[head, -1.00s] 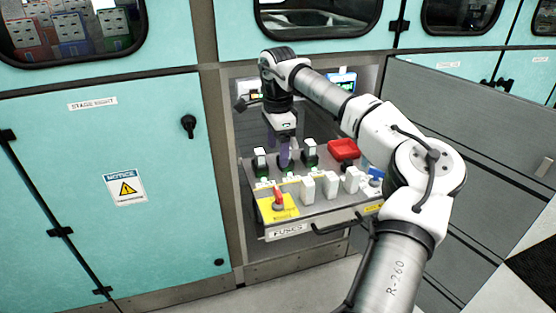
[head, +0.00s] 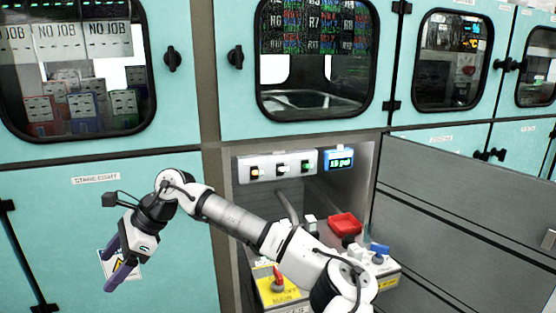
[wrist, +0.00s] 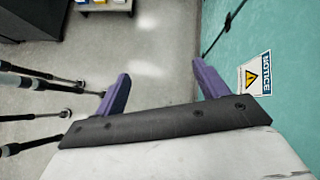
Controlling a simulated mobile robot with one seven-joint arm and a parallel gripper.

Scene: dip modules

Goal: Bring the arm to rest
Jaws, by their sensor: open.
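My gripper (head: 116,267) hangs at the left in the head view, in front of the teal cabinet door (head: 60,235). Its purple fingers are apart with nothing between them. The wrist view also shows the open fingers (wrist: 160,85), with grey floor beyond them and the notice sign (wrist: 254,76) on the teal door to the right. My arm stretches from the lower right across the front of the open fuse bay and hides part of the fuse tray (head: 388,281).
A grey door (head: 470,220) stands at the right. Windows line the upper cabinets. Open floor shows in the wrist view.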

